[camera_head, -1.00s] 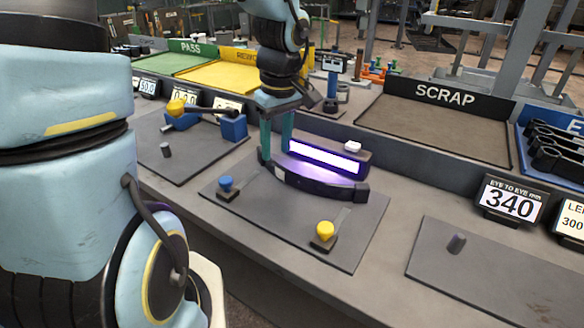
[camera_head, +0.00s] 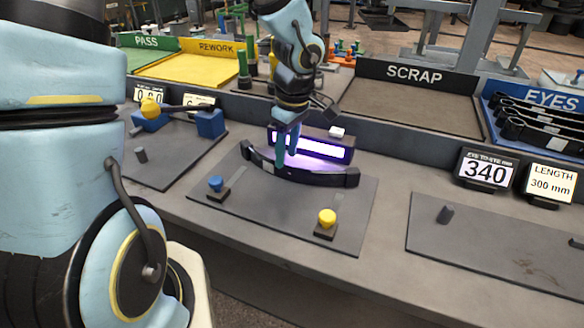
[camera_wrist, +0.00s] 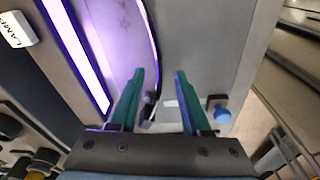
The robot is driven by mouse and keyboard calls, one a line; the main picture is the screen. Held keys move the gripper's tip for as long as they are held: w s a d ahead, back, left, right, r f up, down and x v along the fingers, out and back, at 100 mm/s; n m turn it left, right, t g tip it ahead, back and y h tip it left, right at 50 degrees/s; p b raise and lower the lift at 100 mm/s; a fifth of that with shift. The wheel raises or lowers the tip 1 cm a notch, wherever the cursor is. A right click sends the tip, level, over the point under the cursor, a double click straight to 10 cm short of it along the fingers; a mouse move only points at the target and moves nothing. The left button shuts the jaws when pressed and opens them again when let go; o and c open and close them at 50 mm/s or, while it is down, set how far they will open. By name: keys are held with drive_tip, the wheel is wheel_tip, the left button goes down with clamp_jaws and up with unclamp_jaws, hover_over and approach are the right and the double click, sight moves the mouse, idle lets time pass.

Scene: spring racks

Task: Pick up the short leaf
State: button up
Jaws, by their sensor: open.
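A dark curved leaf (camera_head: 325,177) lies on the grey plate in front of the lit lamp bar, with a pale label near its left end. In the wrist view the leaf (camera_wrist: 155,45) shows as a thin dark curve running down between the fingertips. My gripper (camera_head: 286,160) points down at the leaf, left of its middle. Its green fingers (camera_wrist: 160,76) are open, one on each side of the leaf, with gaps visible. Whether the fingertips touch it cannot be told. Part of the leaf is hidden behind the fingers.
The plate (camera_head: 275,215) carries a blue knob (camera_head: 216,184) and a yellow knob (camera_head: 327,217). The lamp bar (camera_head: 325,150) stands close behind the leaf. A scrap tray (camera_head: 415,103) lies behind, and several dark leaves (camera_head: 540,130) fill a blue tray at right. A left plate holds a gauge with blue blocks.

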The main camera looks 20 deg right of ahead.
sight(288, 166)
drive_tip(key=shift+d+f+p, duration=0.1)
drive_tip(key=shift+f+p, duration=0.25)
drive_tip(key=shift+f, duration=1.9)
drive_tip(key=shift+c, duration=0.4)
clamp_jaws()
drive_tip(key=shift+w, duration=0.1)
